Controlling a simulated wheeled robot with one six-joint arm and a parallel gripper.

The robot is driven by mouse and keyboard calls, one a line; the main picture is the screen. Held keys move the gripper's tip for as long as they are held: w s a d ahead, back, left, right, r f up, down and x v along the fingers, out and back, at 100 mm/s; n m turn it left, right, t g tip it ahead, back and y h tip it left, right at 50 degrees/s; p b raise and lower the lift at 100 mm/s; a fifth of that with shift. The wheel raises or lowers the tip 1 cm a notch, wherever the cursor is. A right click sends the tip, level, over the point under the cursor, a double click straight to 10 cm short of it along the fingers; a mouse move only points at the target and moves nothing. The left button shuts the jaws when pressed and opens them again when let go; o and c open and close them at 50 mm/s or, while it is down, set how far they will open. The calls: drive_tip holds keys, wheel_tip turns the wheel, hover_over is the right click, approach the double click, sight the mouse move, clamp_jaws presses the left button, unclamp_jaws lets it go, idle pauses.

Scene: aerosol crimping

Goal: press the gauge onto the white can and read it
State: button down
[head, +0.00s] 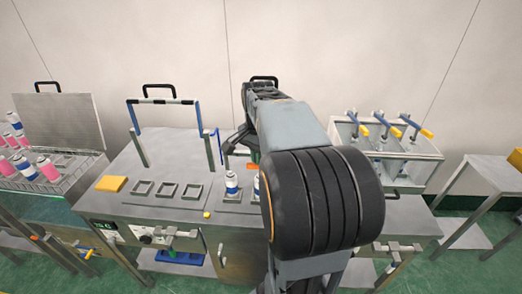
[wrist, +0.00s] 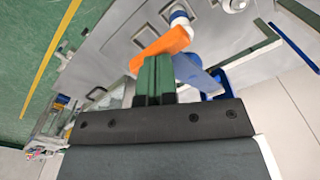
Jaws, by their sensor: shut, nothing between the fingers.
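A white can with a blue band (head: 231,186) stands upright in a square holder on the steel bench top. A second can (head: 256,187) beside it is mostly hidden behind my arm. My gripper (wrist: 153,78) shows green fingers pressed together, with nothing between them. In the wrist view an orange piece (wrist: 163,43) and a blue piece (wrist: 196,76) lie just beyond the fingertips; I cannot tell whether they are the gauge. A white-topped can (wrist: 180,17) is past the orange piece. In the head view my arm hides most of the gripper.
A steel bench (head: 150,205) has several empty square holders and a yellow block (head: 111,184). An upright handled frame (head: 166,103) stands behind. A lidded crate (head: 55,185) of pink and blue cans is at left.

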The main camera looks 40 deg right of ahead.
wheel_tip(320, 180, down, 6)
drive_tip(key=s+a+b, duration=0.1)
drive_tip(key=b, duration=0.3)
drive_tip(key=shift+f+b, duration=0.2)
drive_tip(key=shift+b, duration=0.2)
idle(0.3)
idle(0.5)
wheel_tip(320, 180, up, 14)
drive_tip(key=w+d+p, duration=0.1)
drive_tip(key=p, duration=1.2)
drive_tip(key=shift+w+d+r, duration=0.2)
drive_tip(key=shift+w+d, duration=0.05)
wheel_tip(320, 180, down, 2)
drive_tip(key=n, duration=0.2)
drive_tip(key=shift+n+t, duration=0.3)
drive_tip(key=shift+n, duration=0.1)
drive_tip(key=s+a+f+n+t, duration=0.1)
drive_tip(key=s+a+n+t, duration=0.1)
drive_tip(key=a+n, duration=0.4)
drive_tip(key=s+a+f+n+t+b, duration=0.1)
drive_tip(key=s+a+n, duration=0.4)
drive_tip(key=a, duration=0.7)
drive_tip(key=shift+f+n+t, duration=0.25)
drive_tip(key=shift+n+t, duration=0.25)
drive_tip(key=shift+t, duration=0.1)
